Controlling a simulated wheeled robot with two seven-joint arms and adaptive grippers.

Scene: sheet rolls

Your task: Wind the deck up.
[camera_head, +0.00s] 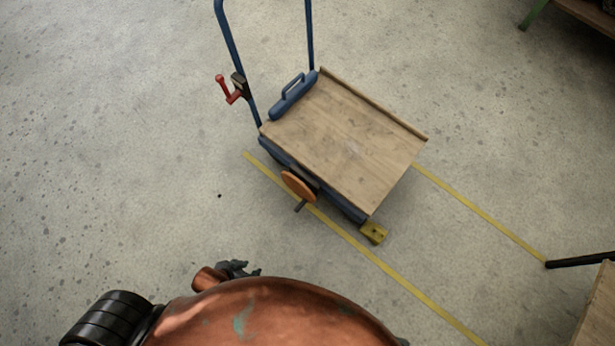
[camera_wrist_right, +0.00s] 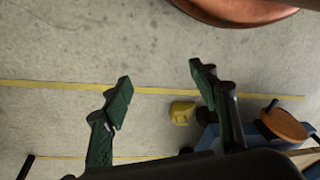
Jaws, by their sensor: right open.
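The wooden deck (camera_head: 345,140) lies on a blue cart with a tall push handle (camera_head: 230,40). An orange disc-shaped crank wheel (camera_head: 298,186) with a dark peg is on the deck's near left side; it also shows in the right wrist view (camera_wrist_right: 284,125). My left gripper (camera_head: 242,269) is dark, small and partly hidden by my copper-coloured body, well short of the cart; its jaws are unclear. My right gripper (camera_wrist_right: 160,76) shows only in the right wrist view, open and empty above the floor, left of the wheel and apart from it.
A yellow block (camera_head: 374,232) sits at the cart's near corner, also in the right wrist view (camera_wrist_right: 182,112). A red lever (camera_head: 228,89) is on the push handle. Yellow floor lines (camera_head: 400,280) flank the cart. A wooden surface (camera_head: 598,310) with a black bar (camera_head: 580,260) stands right. Floor at left is clear.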

